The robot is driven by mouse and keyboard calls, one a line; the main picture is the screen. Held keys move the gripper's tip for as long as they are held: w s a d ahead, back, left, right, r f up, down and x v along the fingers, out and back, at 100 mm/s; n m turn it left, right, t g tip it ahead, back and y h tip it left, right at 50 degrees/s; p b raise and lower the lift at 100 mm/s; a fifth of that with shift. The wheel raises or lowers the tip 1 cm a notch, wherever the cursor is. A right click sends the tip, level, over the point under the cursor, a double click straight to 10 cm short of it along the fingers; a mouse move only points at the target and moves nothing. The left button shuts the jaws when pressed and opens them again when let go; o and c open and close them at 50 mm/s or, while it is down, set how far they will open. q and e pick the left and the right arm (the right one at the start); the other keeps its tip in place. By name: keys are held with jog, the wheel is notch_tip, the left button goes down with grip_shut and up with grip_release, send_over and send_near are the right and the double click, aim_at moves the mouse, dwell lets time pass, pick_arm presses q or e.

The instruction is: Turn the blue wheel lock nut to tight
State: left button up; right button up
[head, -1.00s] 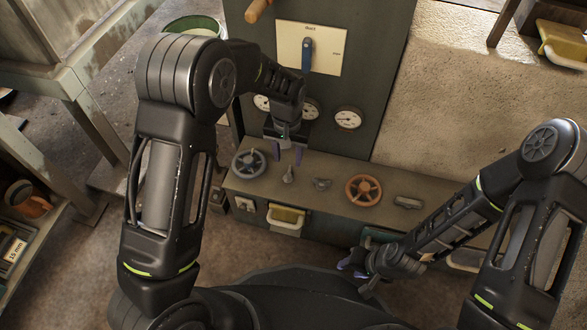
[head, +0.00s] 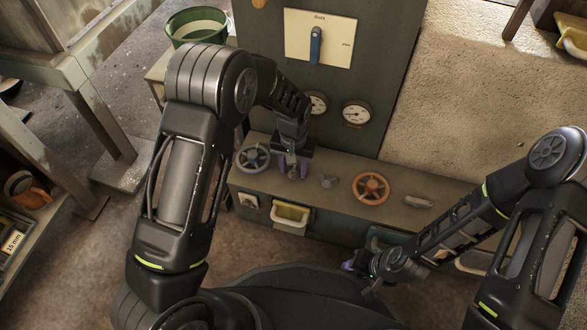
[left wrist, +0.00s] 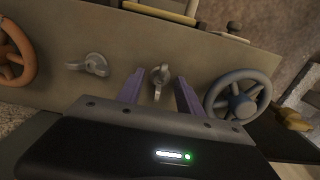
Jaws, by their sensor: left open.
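The blue-grey handwheel (head: 253,158) lies on the bench ledge at the left; it also shows at the right of the left wrist view (left wrist: 238,95). A small grey winged lock nut (left wrist: 160,80) stands beside that wheel, apart from it. My left gripper (head: 292,168) points down over the ledge just right of the wheel. In the left wrist view its two purple fingers (left wrist: 159,90) are open, with the nut showing between them; I cannot tell whether they touch it. My right gripper (head: 357,264) is low, in front of the bench; its finger opening is unclear.
A second winged nut (head: 328,181), an orange handwheel (head: 370,188) and a grey handle (head: 418,202) sit along the ledge to the right. A dark panel behind carries gauges (head: 355,112) and a blue lever (head: 315,45). A yellowish bin (head: 290,216) sits on the bench front.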

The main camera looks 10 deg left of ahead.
pick_arm(q)
grip_shut()
dwell(0.4)
